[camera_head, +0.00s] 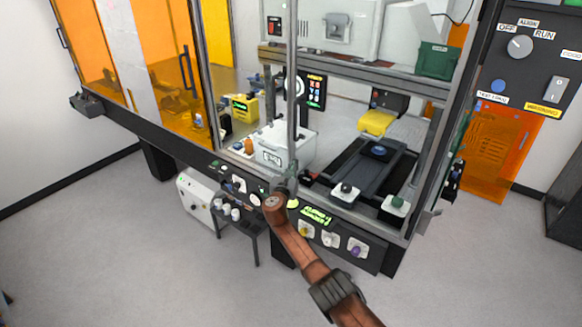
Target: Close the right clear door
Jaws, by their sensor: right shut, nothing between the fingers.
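The clear door (292,90) shows as a thin upright grey frame bar in the right half of the machine front. Its clear pane is hard to make out, so I cannot tell exactly how far it stands open. My right gripper (288,184) is at the lower end of this bar, just above the front rail. It is shut with nothing held between its fingers. Whether it touches the bar is unclear. My right arm comes up from the bottom right. My left gripper is not in view.
Orange panels (160,70) with a dark handle (188,68) cover the left front. Inside the right bay are a white box (285,145), a dark stage (365,170) and a yellow block (375,122). A control panel (330,235) and a small side table (238,222) stand below.

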